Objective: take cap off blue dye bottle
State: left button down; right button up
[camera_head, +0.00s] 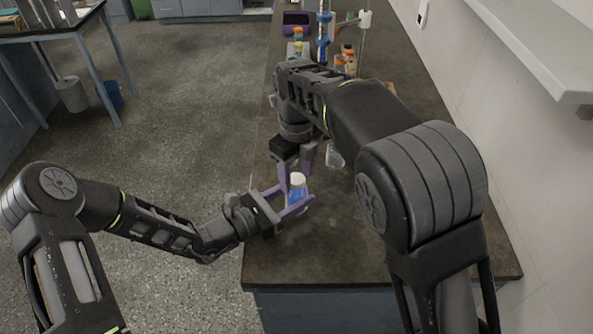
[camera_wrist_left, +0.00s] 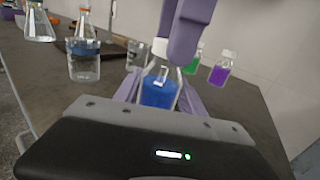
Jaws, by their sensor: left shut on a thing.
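The blue dye bottle (camera_head: 298,195) is upright over the dark bench, with its white cap (camera_head: 297,178) on. My left gripper (camera_head: 296,200) is shut on the bottle's body from the left. In the left wrist view the blue bottle (camera_wrist_left: 158,93) sits between the purple fingers, and its white cap (camera_wrist_left: 160,46) is at the top. My right gripper (camera_head: 294,168) points down from above, its purple fingers apart near the cap. In the left wrist view a right finger (camera_wrist_left: 190,32) partly covers the cap's right side; whether it touches is unclear.
A purple bottle (camera_wrist_left: 219,74) and a green bottle (camera_wrist_left: 194,62) stand behind. A glass beaker (camera_head: 334,158) is near my right gripper. The near bench surface (camera_head: 330,255) is clear; a wall borders the right.

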grip_shut()
dwell(0.3)
